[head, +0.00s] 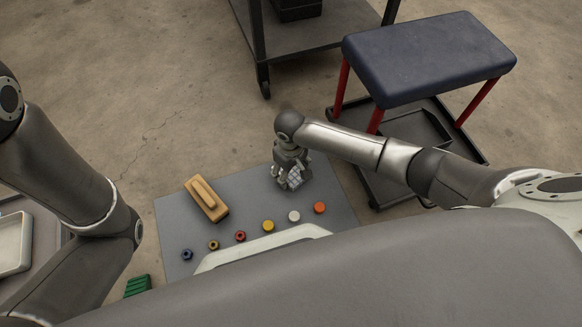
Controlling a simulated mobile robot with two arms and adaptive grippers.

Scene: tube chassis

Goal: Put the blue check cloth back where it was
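A small pale check cloth (295,179), white with bluish-grey squares, shows at the fingertips of my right gripper (291,174). It is over the back right part of the grey mat (335,205). The gripper points down and looks shut on the cloth; its fingers hide part of it. I cannot tell whether the cloth touches the mat. My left arm comes in from the left and bends back at the lower left; its gripper is out of view.
A wooden block with a handle (207,200) lies on the mat's left. Several coloured round pieces, such as an orange one (319,208), line its front. A blue-topped stool (430,55) and a dark cart (325,38) stand behind. A green ribbed item (137,285) is front left.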

